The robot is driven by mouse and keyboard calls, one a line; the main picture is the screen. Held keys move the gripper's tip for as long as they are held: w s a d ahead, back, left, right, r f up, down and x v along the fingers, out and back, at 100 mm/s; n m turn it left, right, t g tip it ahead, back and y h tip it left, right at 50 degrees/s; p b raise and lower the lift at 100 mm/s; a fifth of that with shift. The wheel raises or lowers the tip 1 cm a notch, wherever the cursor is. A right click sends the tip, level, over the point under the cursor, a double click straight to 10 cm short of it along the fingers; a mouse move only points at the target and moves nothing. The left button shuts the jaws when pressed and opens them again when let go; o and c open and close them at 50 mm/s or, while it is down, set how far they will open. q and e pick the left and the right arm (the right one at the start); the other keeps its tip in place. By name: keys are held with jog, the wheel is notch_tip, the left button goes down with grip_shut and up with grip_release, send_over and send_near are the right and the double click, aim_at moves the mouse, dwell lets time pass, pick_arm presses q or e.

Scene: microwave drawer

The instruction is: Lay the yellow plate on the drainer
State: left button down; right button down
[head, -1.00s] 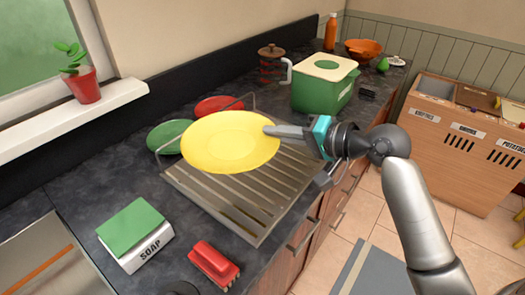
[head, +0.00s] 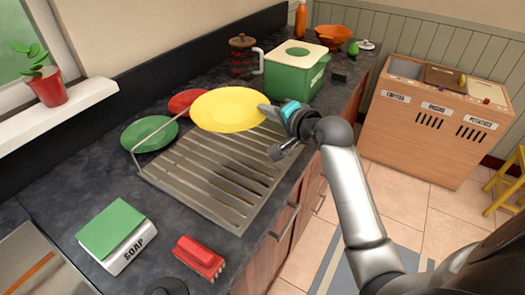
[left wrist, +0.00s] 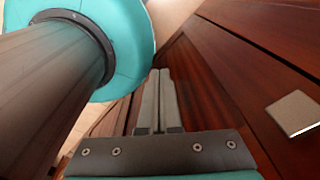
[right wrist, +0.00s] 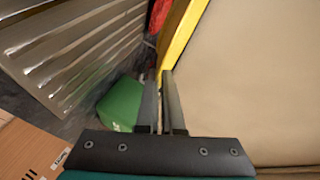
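The yellow plate (head: 228,108) is held in the air over the far end of the metal drainer (head: 208,178), close to level in the head view. My right gripper (head: 268,112) is shut on the plate's right rim. In the right wrist view, the fingers (right wrist: 162,100) meet a yellow strip of the plate (right wrist: 182,35), with the drainer slats (right wrist: 85,45) to the left. The drainer's slats look empty; the plate hides its far end. My left gripper (left wrist: 158,100) is shut and empty in the left wrist view, near a dark wooden front, and outside the head view.
A green plate (head: 150,134) and a red plate (head: 188,102) are beside the drainer's far-left side. A green container (head: 292,72) stands behind the gripper. A soap box (head: 115,237) and red brush (head: 199,257) lie in front. A coffee press (head: 243,55) stands farther back.

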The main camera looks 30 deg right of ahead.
notch_tip(320, 180, down, 8)
jog(key=shift+r+b, duration=0.2)
jog(key=shift+b, duration=0.75)
notch_tip(320, 180, down, 4)
jog(key=shift+f+b, duration=0.1)
jog(key=shift+b, duration=0.65)
jog(key=c, duration=1.5)
grip_release()
jog(key=shift+f, duration=0.15)
jog(key=shift+o, duration=0.8)
